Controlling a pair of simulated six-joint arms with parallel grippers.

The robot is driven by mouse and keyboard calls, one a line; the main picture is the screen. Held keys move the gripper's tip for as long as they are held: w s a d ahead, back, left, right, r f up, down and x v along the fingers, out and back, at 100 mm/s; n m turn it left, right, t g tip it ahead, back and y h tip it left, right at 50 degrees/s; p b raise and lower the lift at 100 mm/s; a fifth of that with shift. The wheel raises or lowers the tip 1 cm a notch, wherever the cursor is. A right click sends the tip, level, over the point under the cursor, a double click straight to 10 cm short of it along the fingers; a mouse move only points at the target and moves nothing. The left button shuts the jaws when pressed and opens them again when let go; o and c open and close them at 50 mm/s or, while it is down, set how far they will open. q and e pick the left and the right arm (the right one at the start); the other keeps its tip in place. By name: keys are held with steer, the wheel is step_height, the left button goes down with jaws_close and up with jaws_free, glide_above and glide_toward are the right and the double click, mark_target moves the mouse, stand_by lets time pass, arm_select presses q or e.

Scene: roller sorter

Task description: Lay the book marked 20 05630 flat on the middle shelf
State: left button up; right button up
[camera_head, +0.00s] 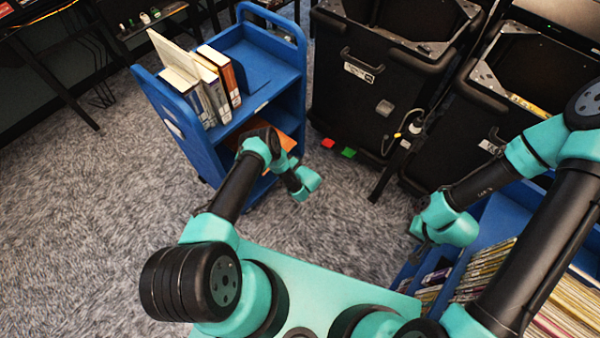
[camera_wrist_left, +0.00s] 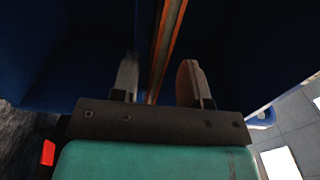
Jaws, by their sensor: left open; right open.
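An orange book (camera_head: 284,139) lies inside the blue cart, on a shelf below the top one, partly hidden by my left arm. No number on it can be read. In the left wrist view, my left gripper (camera_wrist_left: 158,80) is open, with a thin orange-edged book (camera_wrist_left: 168,45) between its fingers. Whether they touch it cannot be told. In the head view the left fingers are hidden. My right gripper (camera_head: 418,250) is open and empty-looking beside the blue shelf unit at right. The cart's middle shelf is mostly hidden by its side panel (camera_head: 178,120) and my arm.
Several upright books (camera_head: 212,85) stand on the cart's top shelf, whose right part (camera_head: 262,60) is clear. Black cases (camera_head: 360,85) stand right of the cart. A blue shelf unit (camera_head: 500,215) full of books is at lower right. Carpet (camera_head: 100,210) is free at left.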

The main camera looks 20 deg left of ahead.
arm_select(q)
steer(key=v, duration=1.4)
steer(key=shift+s+d, duration=0.15)
steer(key=s+a+g+h, duration=0.4)
steer(key=s+a+g, duration=0.25)
steer(key=g, duration=0.25)
steer(key=s+r+g+h, duration=0.4)
steer(key=s+h, duration=0.3)
steer(key=s, duration=0.1)
steer(key=s+d+r+n+h, duration=0.3)
steer(key=s+d+r+h, duration=0.2)
steer(key=r+h, duration=0.35)
step_height(320, 180, up, 11)
steer(key=a+n+t+h, duration=0.1)
steer(key=a+n+t, duration=0.1)
steer(key=t, duration=0.5)
steer(key=shift+s+a+f+n, duration=0.15)
steer(key=shift+s+a+n, duration=0.15)
steer(key=shift+n, duration=0.2)
